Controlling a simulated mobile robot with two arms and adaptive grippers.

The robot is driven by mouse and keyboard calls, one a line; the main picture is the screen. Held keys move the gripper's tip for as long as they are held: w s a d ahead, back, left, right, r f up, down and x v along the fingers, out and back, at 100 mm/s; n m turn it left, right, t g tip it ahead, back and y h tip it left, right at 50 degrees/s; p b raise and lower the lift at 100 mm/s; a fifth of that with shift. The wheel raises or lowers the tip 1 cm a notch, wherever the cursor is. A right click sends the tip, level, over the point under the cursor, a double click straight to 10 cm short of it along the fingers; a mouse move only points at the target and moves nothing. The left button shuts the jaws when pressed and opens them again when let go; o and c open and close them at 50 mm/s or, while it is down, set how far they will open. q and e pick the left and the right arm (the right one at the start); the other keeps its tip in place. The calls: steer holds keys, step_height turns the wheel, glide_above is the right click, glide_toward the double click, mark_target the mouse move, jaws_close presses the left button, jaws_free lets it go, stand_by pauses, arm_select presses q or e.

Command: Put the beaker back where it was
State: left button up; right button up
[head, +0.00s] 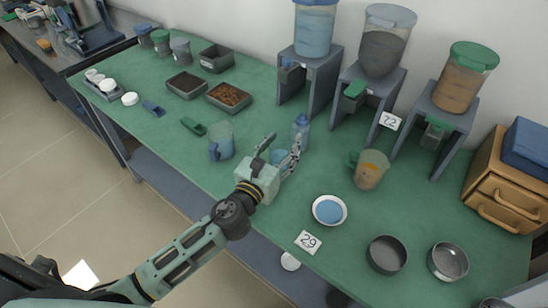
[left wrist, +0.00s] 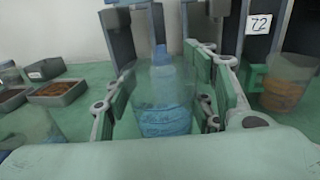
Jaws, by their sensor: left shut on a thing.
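My left gripper (head: 283,150) is shut on a clear beaker (left wrist: 163,100) with blue contents in its lower part. In the head view the gripper and wrist cover most of this beaker (head: 278,156); I cannot tell whether it touches the green table (head: 330,150). In the left wrist view the beaker is upright between the two green-padded fingers. A blue bottle (head: 301,130) stands just behind it. My right gripper is not in view.
A jug with a blue handle (head: 222,140) stands left of the gripper. A jug with orange contents (head: 371,168) stands to the right. A white dish of blue powder (head: 329,210) and a "29" card (head: 308,242) are near the front edge. Hopper stands (head: 312,72) line the back.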

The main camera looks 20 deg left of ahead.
mark_target(271, 162)
arm_select(q)
steer(key=shift+w+a+f+b, duration=0.2)
steer(key=shift+a+f, duration=0.3)
steer(key=shift+w+a+f+b, duration=0.15)
steer(key=shift+w+a+f, duration=0.05)
steer(key=shift+a+f, duration=0.3)
step_height(271, 162, down, 3)
steer(key=shift+r+b, duration=0.15)
steer(key=shift+b, duration=0.65)
steer(key=shift+f, duration=0.35)
steer(key=shift+f+b, duration=0.2)
steer(key=shift+b, duration=0.15)
steer(key=o, duration=1.8)
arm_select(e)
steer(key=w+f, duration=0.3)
arm_select(q)
steer(key=shift+r, duration=0.15)
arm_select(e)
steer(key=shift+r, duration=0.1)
